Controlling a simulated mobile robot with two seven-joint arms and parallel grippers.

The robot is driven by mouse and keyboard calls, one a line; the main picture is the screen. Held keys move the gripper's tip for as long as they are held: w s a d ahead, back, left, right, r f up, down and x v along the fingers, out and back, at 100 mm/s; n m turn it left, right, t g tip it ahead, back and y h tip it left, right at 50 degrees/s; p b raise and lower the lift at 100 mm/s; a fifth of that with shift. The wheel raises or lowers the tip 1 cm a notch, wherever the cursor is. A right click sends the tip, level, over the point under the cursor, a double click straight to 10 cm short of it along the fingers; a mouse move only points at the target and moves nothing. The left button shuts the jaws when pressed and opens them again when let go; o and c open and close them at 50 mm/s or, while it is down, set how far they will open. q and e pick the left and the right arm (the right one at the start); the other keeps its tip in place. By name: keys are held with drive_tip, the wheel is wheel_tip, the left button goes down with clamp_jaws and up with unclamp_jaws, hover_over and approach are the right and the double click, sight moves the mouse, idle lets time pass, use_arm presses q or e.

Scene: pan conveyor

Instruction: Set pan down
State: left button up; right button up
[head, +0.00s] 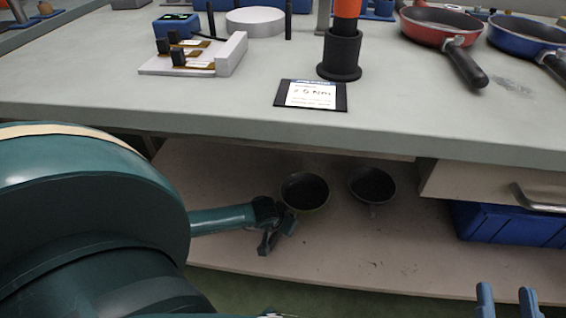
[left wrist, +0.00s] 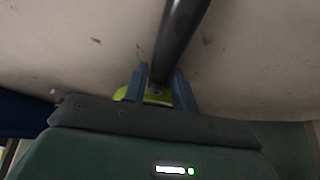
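My left gripper (left wrist: 160,72) has its two blue fingers on either side of a dark pan handle (left wrist: 182,30) in the left wrist view and looks shut on it. A lime-green part (left wrist: 128,94), probably of the same pan, shows behind the gripper body; the rest of that pan is hidden. I cannot make out the left fingers in the head view. My right gripper (head: 506,298) shows at the bottom right of the head view, its two blue fingers apart and empty. A red pan (head: 440,25) and a blue pan (head: 525,35) rest on the table at the upper right.
The grey table (head: 200,105) carries a label card (head: 312,95), a black stand (head: 341,55), a fixture block (head: 195,55) and a round white disc (head: 256,20). Two dark round objects (head: 305,192) (head: 372,185) are on the lower shelf (head: 400,240). A blue bin (head: 510,225) is at right.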

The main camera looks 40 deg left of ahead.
use_arm(q)
drive_tip(key=o, duration=0.4)
drive_tip(key=shift+c, duration=0.2)
drive_tip(key=p+v, duration=0.2)
drive_tip(key=v, duration=1)
